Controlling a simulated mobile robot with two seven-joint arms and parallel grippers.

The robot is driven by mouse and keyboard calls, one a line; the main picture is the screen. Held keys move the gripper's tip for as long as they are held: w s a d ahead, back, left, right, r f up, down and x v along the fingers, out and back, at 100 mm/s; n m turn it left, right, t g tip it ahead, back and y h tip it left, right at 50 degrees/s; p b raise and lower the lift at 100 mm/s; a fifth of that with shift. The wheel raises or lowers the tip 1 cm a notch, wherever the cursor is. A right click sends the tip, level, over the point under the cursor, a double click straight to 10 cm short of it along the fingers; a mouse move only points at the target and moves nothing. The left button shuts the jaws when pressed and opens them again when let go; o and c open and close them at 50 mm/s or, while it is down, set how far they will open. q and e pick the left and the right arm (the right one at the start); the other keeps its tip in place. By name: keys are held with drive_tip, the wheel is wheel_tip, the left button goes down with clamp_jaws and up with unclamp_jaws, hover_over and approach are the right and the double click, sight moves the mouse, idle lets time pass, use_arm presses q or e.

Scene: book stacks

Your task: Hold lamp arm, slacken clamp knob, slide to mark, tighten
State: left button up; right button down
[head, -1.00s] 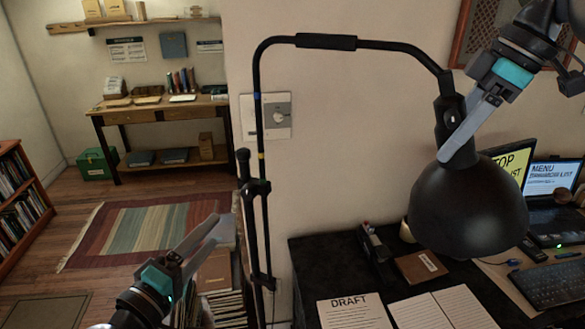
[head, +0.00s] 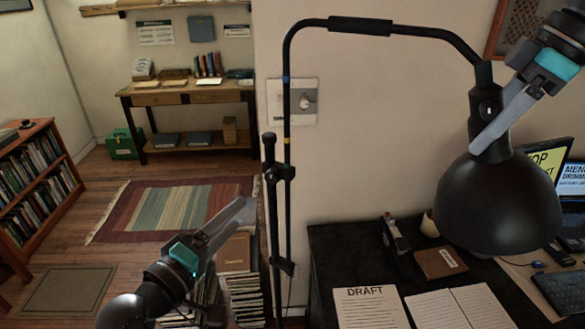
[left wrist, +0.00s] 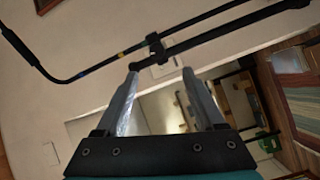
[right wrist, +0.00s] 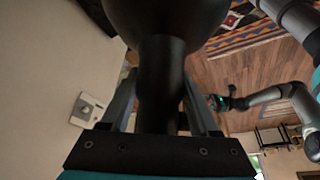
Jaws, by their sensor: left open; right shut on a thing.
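The black floor lamp has a thin upright pole (head: 287,110) with a blue band (head: 286,80) and a yellow band (head: 287,140) above its clamp (head: 284,172). The clamp and bands also show in the left wrist view (left wrist: 155,45). Which part is the knob is hard to tell. My left gripper (head: 238,210) is open and empty, left of and below the clamp, apart from it in the head view. My right gripper (head: 488,140) is shut on the lamp's neck (right wrist: 162,85), just above the round black shade (head: 497,205); the neck fills the jaws in the right wrist view.
A dark desk (head: 340,240) with papers, a brown box (head: 441,262) and laptops stands at right below the shade. Stacked books (head: 234,255) stand on the floor near my left gripper. A wall plate (head: 291,101) is behind the pole. The striped rug (head: 172,208) area is open.

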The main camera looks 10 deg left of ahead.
sight(271, 179)
use_arm(q)
drive_tip(key=shift+w+d+r+m+y, duration=0.1)
drive_tip(key=shift+w+d+m, duration=0.45)
drive_tip(key=shift+w+m, duration=1.6)
drive_tip(key=shift+w+d+r+m+y, duration=0.1)
drive_tip(key=shift+w+d+m, duration=0.4)
drive_tip(key=shift+w+m, duration=1.7)
drive_tip(key=shift+w+d+r+m+y, duration=0.1)
drive_tip(key=shift+w+d+m, duration=0.45)
drive_tip(key=shift+w+m, duration=1.6)
drive_tip(key=shift+s+m, duration=0.6)
clamp_jaws()
